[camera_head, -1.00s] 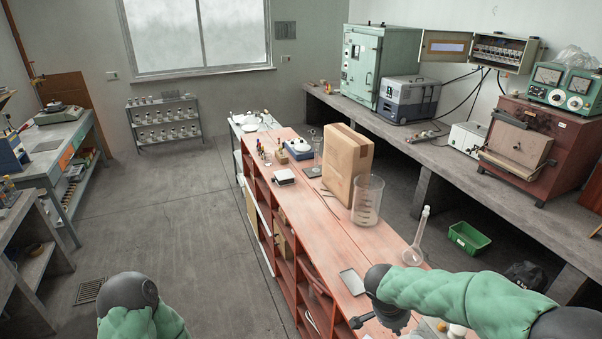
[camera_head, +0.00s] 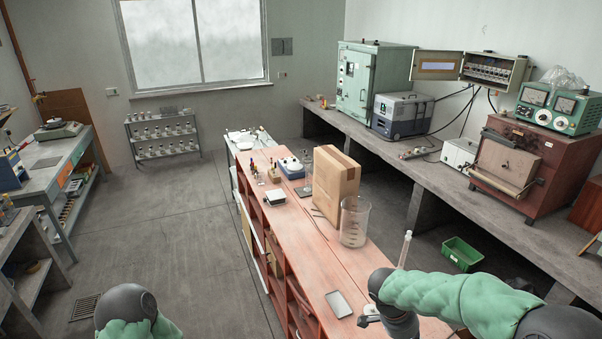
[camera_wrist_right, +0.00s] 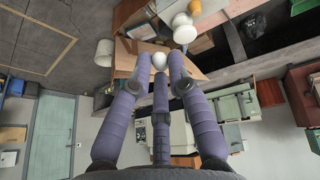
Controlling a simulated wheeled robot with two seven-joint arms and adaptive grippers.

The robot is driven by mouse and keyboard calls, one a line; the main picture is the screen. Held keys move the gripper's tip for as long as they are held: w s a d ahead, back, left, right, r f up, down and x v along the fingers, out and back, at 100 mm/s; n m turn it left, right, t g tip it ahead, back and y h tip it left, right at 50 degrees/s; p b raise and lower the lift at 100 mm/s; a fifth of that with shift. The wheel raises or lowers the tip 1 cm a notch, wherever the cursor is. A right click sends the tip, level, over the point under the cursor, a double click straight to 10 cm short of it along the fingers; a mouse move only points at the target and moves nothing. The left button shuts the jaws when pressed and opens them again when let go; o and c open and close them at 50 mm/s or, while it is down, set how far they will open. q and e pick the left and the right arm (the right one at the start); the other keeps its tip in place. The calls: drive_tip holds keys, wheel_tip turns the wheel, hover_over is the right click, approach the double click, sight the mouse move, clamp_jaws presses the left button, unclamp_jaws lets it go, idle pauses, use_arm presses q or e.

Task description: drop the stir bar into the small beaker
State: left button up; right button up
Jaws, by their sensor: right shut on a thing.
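In the right wrist view my right gripper (camera_wrist_right: 159,70) is shut on a small white rounded thing, which I take to be the stir bar (camera_wrist_right: 159,61); only its end shows between the fingertips. In the head view my right gripper (camera_head: 366,319) is low over the front of the red-topped bench, partly hidden by its own wrist. I cannot make out the small beaker for certain. A large clear beaker (camera_head: 355,226) stands upright on the bench, beyond my right gripper and apart from it. My left arm shows at the bottom left, but its gripper fingers are not visible.
A grey flat tray (camera_head: 339,304) lies left of my right gripper. A tall-necked flask (camera_head: 405,249) rises behind my right arm. White round items (camera_wrist_right: 184,28) show beyond the fingertips. Bare bench top lies between tray and box.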

drive_tip(key=shift+f, duration=1.5)
drive_tip(key=o, duration=0.8)
drive_tip(key=v, duration=1.2)
